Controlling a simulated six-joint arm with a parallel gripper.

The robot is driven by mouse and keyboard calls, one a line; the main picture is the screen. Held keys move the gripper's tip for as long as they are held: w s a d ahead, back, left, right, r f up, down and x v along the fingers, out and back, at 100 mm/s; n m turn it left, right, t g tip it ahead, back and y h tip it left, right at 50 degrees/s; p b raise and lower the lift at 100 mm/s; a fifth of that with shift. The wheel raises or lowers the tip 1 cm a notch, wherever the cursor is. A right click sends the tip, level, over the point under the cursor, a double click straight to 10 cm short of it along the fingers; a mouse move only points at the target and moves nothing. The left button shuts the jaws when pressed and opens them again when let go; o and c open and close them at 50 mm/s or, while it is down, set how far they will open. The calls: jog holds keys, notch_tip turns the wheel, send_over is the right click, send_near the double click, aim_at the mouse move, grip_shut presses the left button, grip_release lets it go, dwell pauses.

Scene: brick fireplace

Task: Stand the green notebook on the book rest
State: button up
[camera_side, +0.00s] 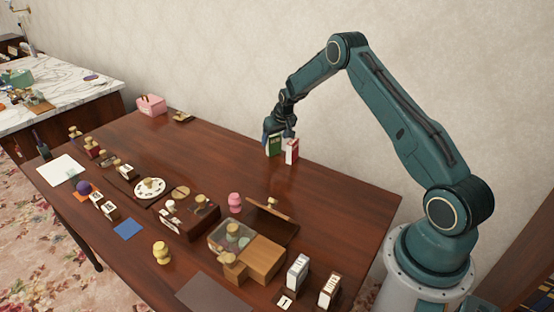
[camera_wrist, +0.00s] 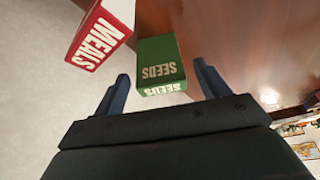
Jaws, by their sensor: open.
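The green notebook (camera_side: 273,147) stands upright near the wall side of the table. In the wrist view the green notebook (camera_wrist: 160,62) shows the word SEEDS on two faces and lies ahead, between the lines of my two fingers. My gripper (camera_side: 281,130) is open just above and at the notebook; its fingers (camera_wrist: 163,74) are apart, and I cannot tell whether either touches it. A slanted dark brown board (camera_side: 270,224) with a small tan knob-like piece stands at the table's middle right; it may be the book rest, but I cannot tell for sure.
A red book (camera_side: 292,151) marked MEALS (camera_wrist: 101,32) stands close beside the green one. A clear-topped box (camera_side: 230,236), wooden block (camera_side: 262,260), pink figure (camera_side: 235,202) and several stamps crowd the front. The tabletop between the books and these is clear. The wall is close behind.

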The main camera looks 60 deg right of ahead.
jog(key=v, duration=0.8)
jog(key=shift+s+r, duration=0.2)
jog(key=shift+r, duration=0.1)
jog(key=shift+a, duration=0.1)
jog(key=s+a+r+n+t, duration=0.1)
jog(key=s+a+r, duration=0.5)
jog(key=a+r, duration=0.4)
jog(key=s+a+r+n, duration=0.1)
jog(key=s+a+r, duration=0.65)
jog(key=r, duration=0.35)
jog(key=s+a+r+n, duration=0.1)
jog(key=s+a, duration=0.4)
jog(key=s, duration=0.6)
jog(key=s+a+r+n+y, duration=0.1)
jog(key=s+a, duration=0.5)
jog(key=s, duration=0.6)
jog(key=shift+a+n+t+y, duration=0.15)
jog(key=shift+n+t+y, duration=0.15)
